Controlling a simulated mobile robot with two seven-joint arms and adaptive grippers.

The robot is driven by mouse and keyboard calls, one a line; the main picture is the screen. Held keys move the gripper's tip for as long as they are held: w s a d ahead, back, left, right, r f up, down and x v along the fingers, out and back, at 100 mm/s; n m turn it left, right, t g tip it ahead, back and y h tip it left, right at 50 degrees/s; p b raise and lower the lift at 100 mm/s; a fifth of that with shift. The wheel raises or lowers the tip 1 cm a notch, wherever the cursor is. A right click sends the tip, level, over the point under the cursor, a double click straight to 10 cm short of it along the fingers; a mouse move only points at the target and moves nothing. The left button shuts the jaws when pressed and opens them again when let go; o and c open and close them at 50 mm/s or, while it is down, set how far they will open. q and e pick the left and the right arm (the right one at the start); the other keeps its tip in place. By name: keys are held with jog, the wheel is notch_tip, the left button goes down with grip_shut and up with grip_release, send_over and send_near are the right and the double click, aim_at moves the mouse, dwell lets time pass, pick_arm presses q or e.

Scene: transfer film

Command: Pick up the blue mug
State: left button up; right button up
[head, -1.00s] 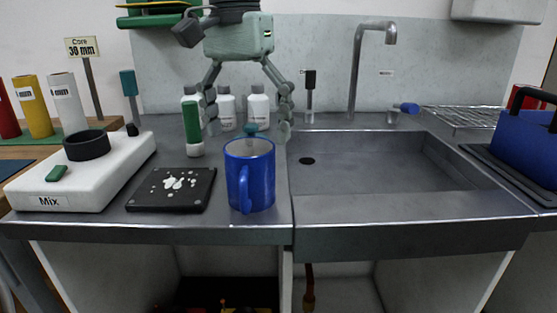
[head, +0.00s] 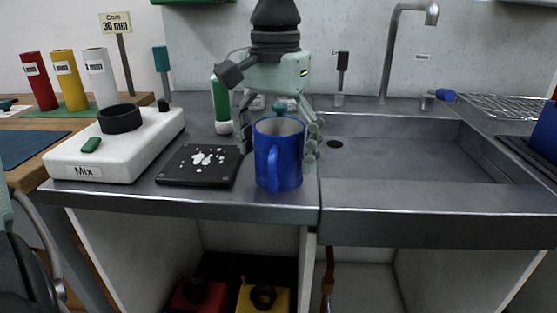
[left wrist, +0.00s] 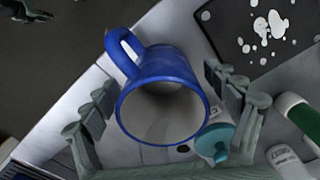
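The blue mug (head: 278,160) stands upright near the counter's front edge, left of the sink, its handle facing me. My left gripper (head: 280,148) comes down behind it, with one finger visible just right of the mug and the other partly hidden at its left. In the left wrist view the mug (left wrist: 165,75) sits between the two spread fingers of my left gripper (left wrist: 165,108). The fingers look open, with a small gap at the right; contact at the left is unclear.
A black spattered plate (head: 180,178) and the white Mix device (head: 75,165) lie left of the mug. A green-and-white tube (head: 222,110) stands behind the plate. A teal-capped bottle (left wrist: 215,142) is close to the right finger. The sink (head: 400,155) is at the right.

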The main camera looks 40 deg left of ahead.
pick_arm(q)
jog(key=c, duration=1.4)
jog(key=shift+r, duration=0.1)
